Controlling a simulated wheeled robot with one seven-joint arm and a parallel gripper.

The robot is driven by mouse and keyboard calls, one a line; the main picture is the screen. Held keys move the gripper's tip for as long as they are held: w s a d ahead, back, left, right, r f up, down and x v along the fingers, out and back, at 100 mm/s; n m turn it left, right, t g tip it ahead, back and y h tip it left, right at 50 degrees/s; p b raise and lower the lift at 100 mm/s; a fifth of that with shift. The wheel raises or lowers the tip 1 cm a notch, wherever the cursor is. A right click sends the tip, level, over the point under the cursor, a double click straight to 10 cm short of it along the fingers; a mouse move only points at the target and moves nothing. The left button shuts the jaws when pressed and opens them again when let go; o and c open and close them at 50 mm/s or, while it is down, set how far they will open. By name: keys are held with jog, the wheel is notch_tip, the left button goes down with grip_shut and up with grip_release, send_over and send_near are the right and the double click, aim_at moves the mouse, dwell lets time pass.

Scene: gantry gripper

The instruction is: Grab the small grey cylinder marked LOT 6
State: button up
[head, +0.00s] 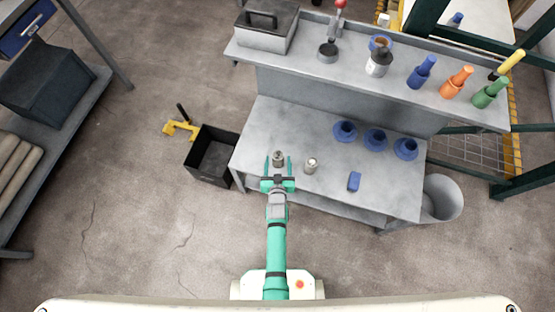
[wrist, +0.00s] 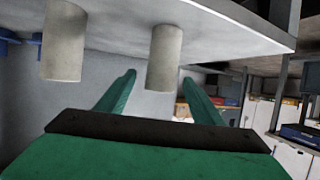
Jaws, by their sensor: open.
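Two small grey cylinders stand upright on the grey workbench (head: 255,128). The left cylinder (head: 278,160) lines up with the gap of my gripper (head: 278,166); the right cylinder (head: 311,166) stands apart to its right. In the wrist view, where the bench appears at the top, one cylinder (wrist: 164,58) shows in the gap between the green fingers (wrist: 158,78), and the other cylinder (wrist: 64,45) is further left. My gripper is open and holds nothing. I cannot tell whether the fingertips flank the near cylinder or stop just short. No LOT marking is readable on either.
A blue block (head: 354,181) lies right of the cylinders, and blue round holders (head: 376,139) stand behind. A raised shelf (head: 300,66) along the back carries bottles and a toolbox (head: 266,38). A black bin (head: 212,154) stands left, a grey bucket (head: 444,197) right.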

aim_at(278, 151)
jog(key=shift+x, duration=3.6)
jog(key=shift+a+f, duration=0.1)
jog(key=shift+f, duration=0.05)
jog(key=c, duration=1.5)
